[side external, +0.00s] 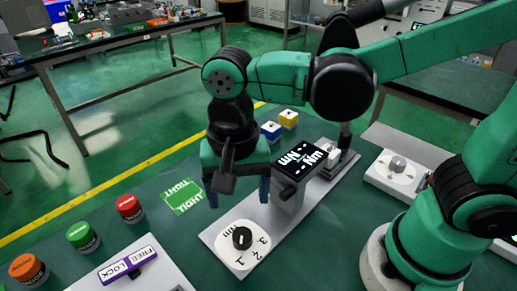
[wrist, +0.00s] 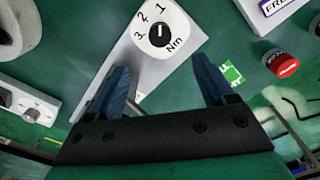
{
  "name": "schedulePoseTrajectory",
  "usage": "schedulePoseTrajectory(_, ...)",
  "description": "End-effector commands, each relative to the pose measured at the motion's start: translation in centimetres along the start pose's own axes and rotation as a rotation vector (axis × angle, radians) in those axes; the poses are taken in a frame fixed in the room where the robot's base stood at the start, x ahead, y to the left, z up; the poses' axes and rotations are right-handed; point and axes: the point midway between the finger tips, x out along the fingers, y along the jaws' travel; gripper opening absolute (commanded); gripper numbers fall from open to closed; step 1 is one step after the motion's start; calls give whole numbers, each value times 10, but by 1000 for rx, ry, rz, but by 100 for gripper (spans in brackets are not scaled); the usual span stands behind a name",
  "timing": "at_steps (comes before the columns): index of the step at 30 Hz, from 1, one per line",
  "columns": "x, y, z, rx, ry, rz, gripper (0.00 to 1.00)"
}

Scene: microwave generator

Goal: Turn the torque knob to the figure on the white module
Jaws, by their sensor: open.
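The torque knob (side external: 242,238) is a black round knob on a white dial marked 1, 2, 3 and Nm. It also shows in the wrist view (wrist: 160,36), where its white line points roughly toward the 1. My gripper (side external: 238,193) is open and empty, above and behind the knob in the side view. In the wrist view its blue fingers (wrist: 161,72) stand apart with the dial beyond them, not touching the knob. A white module (side external: 332,158) sits on the grey plate beside the display; its figure is too small to read.
A black display (side external: 302,159) shows white text including Nm. Blue (side external: 271,131) and yellow (side external: 289,118) modules stand behind. A green TIGHT card (side external: 182,196), red (side external: 129,208), green (side external: 83,236) and orange (side external: 28,268) buttons and a FREE LOCK panel (side external: 128,266) lie left.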

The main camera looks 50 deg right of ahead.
Motion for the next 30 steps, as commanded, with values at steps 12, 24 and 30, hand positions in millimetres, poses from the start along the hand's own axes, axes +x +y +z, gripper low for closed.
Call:
schedulePoseTrajectory(12,55,0,-1,0,1,-2,76)
schedulePoseTrajectory(24,95,-1,-1,0,1,-2,76)
schedulePoseTrajectory(30,104,0,-1,0,1,-2,76)
